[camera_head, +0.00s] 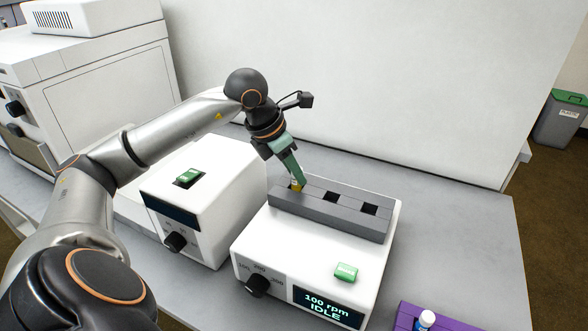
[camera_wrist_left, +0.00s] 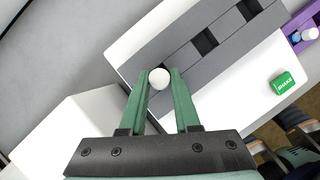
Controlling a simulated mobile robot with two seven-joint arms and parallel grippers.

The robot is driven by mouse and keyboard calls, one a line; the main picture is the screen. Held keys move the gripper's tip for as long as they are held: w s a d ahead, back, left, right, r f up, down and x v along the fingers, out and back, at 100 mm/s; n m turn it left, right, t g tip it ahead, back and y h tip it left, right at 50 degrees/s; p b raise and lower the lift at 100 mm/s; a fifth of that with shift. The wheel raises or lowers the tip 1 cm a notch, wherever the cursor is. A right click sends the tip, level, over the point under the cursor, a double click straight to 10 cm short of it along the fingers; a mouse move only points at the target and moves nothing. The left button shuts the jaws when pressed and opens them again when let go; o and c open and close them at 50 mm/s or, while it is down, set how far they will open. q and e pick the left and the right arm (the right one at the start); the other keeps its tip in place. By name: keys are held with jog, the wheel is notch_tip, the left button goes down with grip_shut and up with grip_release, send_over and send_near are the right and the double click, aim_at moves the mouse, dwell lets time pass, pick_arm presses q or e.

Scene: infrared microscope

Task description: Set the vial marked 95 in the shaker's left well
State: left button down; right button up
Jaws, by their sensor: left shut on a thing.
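My left gripper (camera_head: 297,183) is shut on a vial and points down at the left end of the shaker's grey block (camera_head: 315,213). A little yellow of the vial (camera_head: 295,186) shows between the fingertips in the head view. In the left wrist view its round white cap (camera_wrist_left: 159,78) sits between the green fingers. The vial is over or in the left well, which it and the fingers mostly hide; its depth and its number cannot be seen. The middle well (camera_head: 331,197) and right well (camera_head: 370,209) look empty. My right gripper is not in view.
The white shaker (camera_head: 310,258) has a green button (camera_head: 346,272), a black knob (camera_head: 257,286) and a screen reading 100 rpm IDLE (camera_head: 326,306). Another white instrument (camera_head: 225,200) stands close on its left. A purple rack (camera_head: 405,314) with white- and blue-capped vials lies at lower right.

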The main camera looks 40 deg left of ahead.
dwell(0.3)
pick_arm(q)
jog(key=shift+f, duration=0.15)
jog(key=c, duration=0.6)
grip_release()
jog(key=shift+o, duration=0.5)
jog(key=o, duration=0.3)
jog(key=shift+o, duration=0.2)
jog(key=shift+r+p, duration=2.5)
jog(key=shift+r, duration=0.55)
jog(key=shift+s+f, duration=0.1)
